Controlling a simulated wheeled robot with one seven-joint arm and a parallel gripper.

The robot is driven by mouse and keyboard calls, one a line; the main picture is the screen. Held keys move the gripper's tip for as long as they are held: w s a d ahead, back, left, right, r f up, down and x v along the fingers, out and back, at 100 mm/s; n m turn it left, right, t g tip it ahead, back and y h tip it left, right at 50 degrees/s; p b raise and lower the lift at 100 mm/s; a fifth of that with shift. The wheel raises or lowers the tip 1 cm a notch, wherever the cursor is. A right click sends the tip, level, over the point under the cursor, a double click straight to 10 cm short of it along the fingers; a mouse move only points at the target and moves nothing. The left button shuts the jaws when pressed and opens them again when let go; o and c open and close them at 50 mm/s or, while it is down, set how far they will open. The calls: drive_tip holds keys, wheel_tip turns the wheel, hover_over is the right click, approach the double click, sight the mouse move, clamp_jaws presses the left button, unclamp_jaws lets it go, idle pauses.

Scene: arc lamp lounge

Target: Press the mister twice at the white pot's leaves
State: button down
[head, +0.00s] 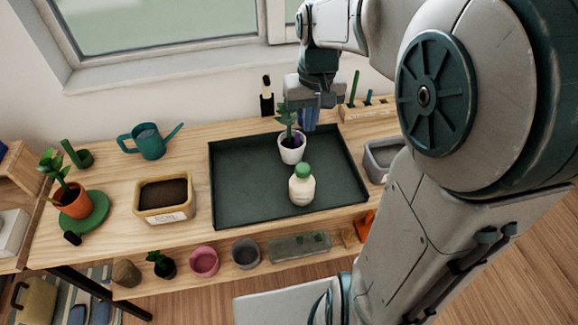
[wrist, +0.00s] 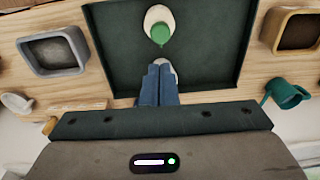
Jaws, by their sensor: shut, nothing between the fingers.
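The white pot (head: 291,154) stands upright on the dark green tray (head: 235,190), with a leafy green plant (head: 287,115) in it. A cream bottle with a green top (head: 301,187), which looks like the mister, stands upright on the tray in front of the pot. My gripper (head: 309,127) is shut and empty, pointing down just behind and right of the plant. In the wrist view the blue fingers (wrist: 157,68) cover most of the pot, and a little white shows beside their tips. The bottle (wrist: 159,20) stands beyond them, apart from the fingers. I cannot tell whether the fingers touch the leaves.
A soil-filled box (head: 165,198), a teal watering can (head: 150,142) and a terracotta pot (head: 73,200) stand left of the tray. A grey bin (head: 380,160) is at the right, a wooden rack (head: 365,112) behind. Small pots sit on the lower shelf. The tray's left part is clear.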

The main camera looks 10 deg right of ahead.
idle(0.3)
drive_tip(key=p, duration=0.1)
approach(304, 169)
drive_tip(key=f, duration=0.6)
drive_tip(key=shift+w+f, duration=0.3)
drive_tip(key=shift+f, duration=0.05)
wheel_tip(304, 169, down, 2)
drive_tip(key=shift+a+f+b, duration=0.1)
drive_tip(key=shift+f+b, duration=0.05)
drive_tip(key=shift+b, duration=0.8)
drive_tip(key=shift+s, duration=0.1)
